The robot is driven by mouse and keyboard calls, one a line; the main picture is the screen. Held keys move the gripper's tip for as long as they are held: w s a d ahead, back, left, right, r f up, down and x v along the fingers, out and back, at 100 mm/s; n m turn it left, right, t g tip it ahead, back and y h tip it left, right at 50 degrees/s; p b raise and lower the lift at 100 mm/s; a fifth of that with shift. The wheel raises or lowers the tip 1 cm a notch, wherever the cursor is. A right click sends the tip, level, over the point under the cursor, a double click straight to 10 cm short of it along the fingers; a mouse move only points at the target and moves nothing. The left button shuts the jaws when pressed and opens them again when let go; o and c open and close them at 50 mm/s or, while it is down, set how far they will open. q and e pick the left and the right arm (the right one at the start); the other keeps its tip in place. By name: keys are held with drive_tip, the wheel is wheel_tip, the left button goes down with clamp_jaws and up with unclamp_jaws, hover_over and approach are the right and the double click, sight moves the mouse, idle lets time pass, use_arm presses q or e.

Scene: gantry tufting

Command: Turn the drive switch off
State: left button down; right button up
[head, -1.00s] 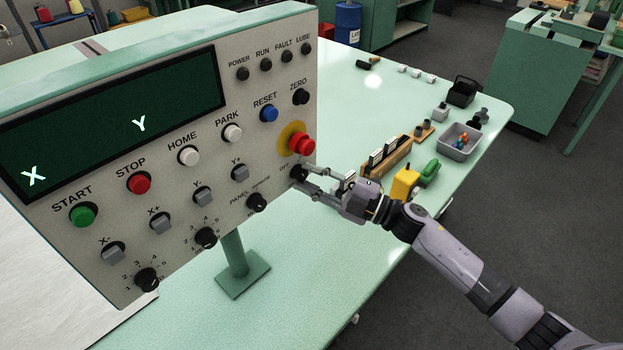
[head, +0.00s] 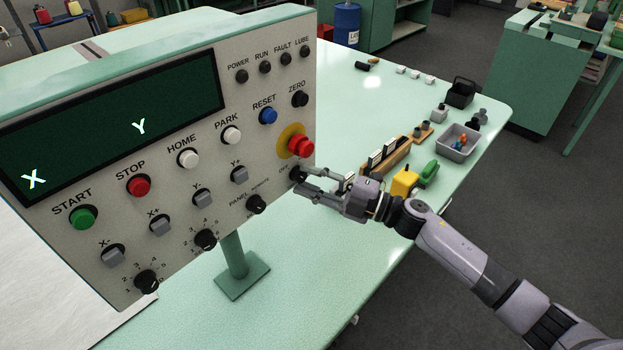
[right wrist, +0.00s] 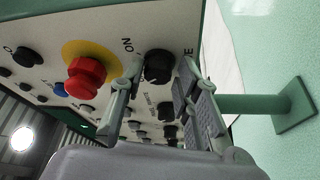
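The drive switch (head: 298,174) is a black rotary knob at the lower right of the control panel (head: 180,255), below the red emergency button on its yellow ring. An OFF label shows beside it in the head view. In the right wrist view the drive switch (right wrist: 158,66) sits between my two fingertips, with ON printed near it and a partly hidden label ending in VE. My right gripper (head: 304,179) is open around the knob, one finger on each side, with small gaps visible in the wrist view. My left gripper is not in view.
The red emergency button (head: 301,146) is close above the right fingers. The panel switch knob (head: 256,204) is to the left. A wooden rack (head: 382,165), a yellow block (head: 404,183) and a grey bin (head: 457,152) stand on the green table behind my right gripper.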

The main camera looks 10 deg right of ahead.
drive_tip(key=o, duration=0.3)
drive_tip(key=v, duration=1.2)
idle(0.3)
